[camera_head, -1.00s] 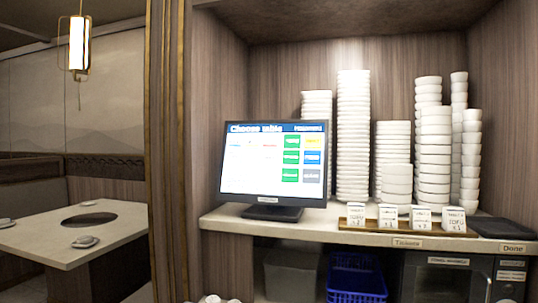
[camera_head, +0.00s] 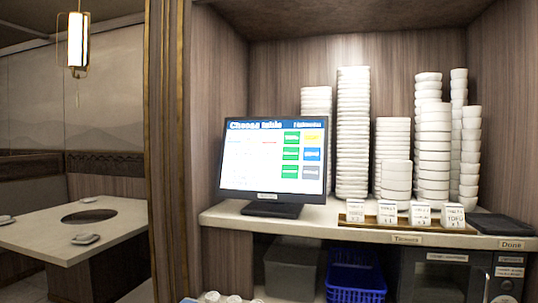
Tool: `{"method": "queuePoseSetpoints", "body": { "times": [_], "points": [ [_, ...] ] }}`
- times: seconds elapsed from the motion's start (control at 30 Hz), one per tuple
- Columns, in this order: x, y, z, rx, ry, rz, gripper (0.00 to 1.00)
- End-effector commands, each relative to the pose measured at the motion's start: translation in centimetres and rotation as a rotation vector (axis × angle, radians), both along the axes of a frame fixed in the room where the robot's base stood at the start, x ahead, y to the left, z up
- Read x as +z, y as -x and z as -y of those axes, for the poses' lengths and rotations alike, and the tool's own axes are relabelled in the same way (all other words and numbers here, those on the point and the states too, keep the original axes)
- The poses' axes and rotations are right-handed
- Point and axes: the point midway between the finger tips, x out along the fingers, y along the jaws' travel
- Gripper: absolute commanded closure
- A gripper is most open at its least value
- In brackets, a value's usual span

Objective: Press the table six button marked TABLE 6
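A monitor (camera_head: 260,165) on a dark stand stands at the left of the counter. Its screen has a dark blue header that reads roughly "Choose table". Below it are green, yellow, blue and grey buttons (camera_head: 301,154) at the right of the screen. Their labels are too small and blurred to read, so I cannot tell which is marked TABLE 6. The left part of the screen is pale with faint, unreadable text. My gripper is not in view.
A wooden tray (camera_head: 352,221) holds small white labelled cartons (camera_head: 388,212). A dark tray (camera_head: 498,224) lies at right. Below are a blue basket (camera_head: 356,280) and grey bin (camera_head: 291,268). A dining table (camera_head: 40,236) is at left.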

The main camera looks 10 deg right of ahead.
Motion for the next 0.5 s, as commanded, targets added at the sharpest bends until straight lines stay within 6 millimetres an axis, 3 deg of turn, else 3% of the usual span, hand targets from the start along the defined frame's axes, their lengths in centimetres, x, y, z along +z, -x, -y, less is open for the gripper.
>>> {"method": "queuePoseSetpoints", "body": {
  "times": [0.03, 0.13, 0.5],
  "points": [
    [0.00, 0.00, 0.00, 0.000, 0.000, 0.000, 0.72],
    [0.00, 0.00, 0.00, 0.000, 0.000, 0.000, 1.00],
    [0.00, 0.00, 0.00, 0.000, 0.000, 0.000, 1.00]
  ]
}}
